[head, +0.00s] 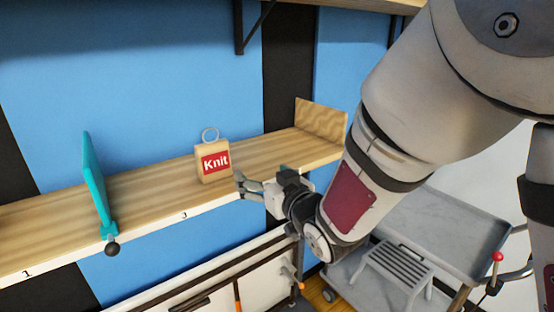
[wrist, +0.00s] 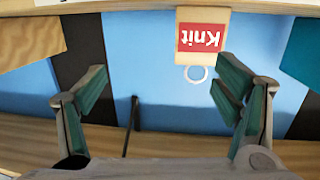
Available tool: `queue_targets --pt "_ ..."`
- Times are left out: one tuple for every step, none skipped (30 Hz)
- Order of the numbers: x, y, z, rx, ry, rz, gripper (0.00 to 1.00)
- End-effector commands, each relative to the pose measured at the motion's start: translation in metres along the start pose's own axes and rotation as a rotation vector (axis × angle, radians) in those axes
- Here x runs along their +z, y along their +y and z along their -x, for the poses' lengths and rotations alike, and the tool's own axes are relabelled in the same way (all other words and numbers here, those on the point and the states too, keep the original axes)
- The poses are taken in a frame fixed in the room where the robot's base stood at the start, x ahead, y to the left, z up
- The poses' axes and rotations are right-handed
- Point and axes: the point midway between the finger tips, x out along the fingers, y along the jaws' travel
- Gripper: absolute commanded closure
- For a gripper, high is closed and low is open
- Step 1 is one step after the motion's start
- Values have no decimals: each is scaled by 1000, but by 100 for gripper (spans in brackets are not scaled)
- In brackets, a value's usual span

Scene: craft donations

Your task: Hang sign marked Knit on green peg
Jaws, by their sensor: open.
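The sign marked Knit (head: 214,174) is a light wooden block with a red label and a metal ring on top. It stands upright on the wooden shelf. In the wrist view the sign (wrist: 203,17) appears upside down, above and nearer the right finger, with its ring hanging into the gap. My gripper (head: 243,186) is open and empty, just right of the sign at the shelf's front edge, apart from it. Both spread fingers show in the wrist view (wrist: 161,88). I cannot make out a green peg in either view.
The shelf (head: 150,195) has a teal divider (head: 96,185) at left and a wooden end board (head: 322,121) at right. Below is a white rail panel (head: 215,285) with an orange peg (head: 238,296). A grey cart (head: 440,225) stands at lower right.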

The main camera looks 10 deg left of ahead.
Motion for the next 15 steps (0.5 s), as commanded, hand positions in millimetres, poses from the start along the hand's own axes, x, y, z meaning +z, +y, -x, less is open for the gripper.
queue_targets --pt "11 -15 -9 -39 23 7 17" --pt "14 -22 -12 -58 40 9 17" --pt "16 -31 -16 -80 61 11 17" --pt "18 -36 -17 -94 73 12 17" --pt "20 -40 -19 -106 82 13 17" --pt "20 -45 -20 -118 94 14 17" --pt "21 -48 -21 -125 100 14 17" --pt "21 -50 -22 -130 105 14 17" --pt "22 -51 -24 -133 108 14 17" --pt "21 -52 -26 -135 110 14 17" --pt "21 -53 -28 -136 112 14 17" --pt "20 -53 -33 -136 113 14 17" --pt "19 -54 -36 -136 112 14 17" --pt "19 -54 -40 -135 112 15 17" --pt "18 -55 -47 -134 113 15 17"
